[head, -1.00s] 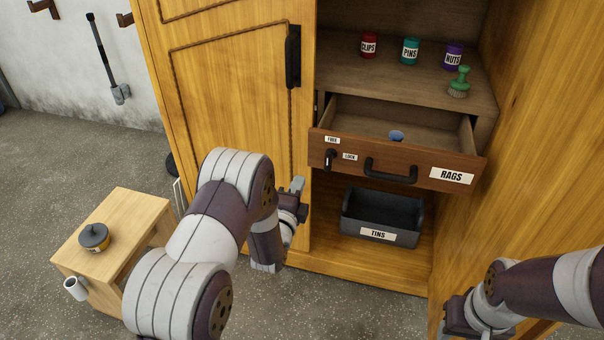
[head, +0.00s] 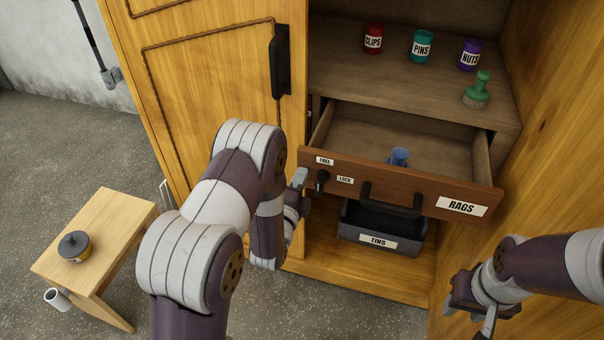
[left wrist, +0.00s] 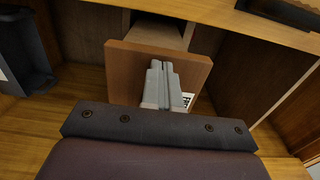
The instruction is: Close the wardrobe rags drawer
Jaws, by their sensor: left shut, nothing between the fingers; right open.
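The rags drawer (head: 400,181) stands open in the wardrobe, its brown front bearing a black handle (head: 390,205) and a RAGS label. At its left end are FREE and LOCK labels and a small dark latch (head: 322,180). A blue item (head: 399,156) lies inside. My left gripper (head: 302,180) is shut and empty, close to the drawer front's left end; I cannot tell if it touches. In the left wrist view its shut fingers (left wrist: 159,84) overlap a wooden panel (left wrist: 135,62). My right gripper (head: 488,322) is open and empty, low at right.
A dark TINS bin (head: 379,243) sits below the drawer. Red, teal and purple tins and a green brush (head: 478,91) stand on the shelf above. The closed left door (head: 215,75) and right wooden panel flank the opening. A small wooden table (head: 100,235) stands at left.

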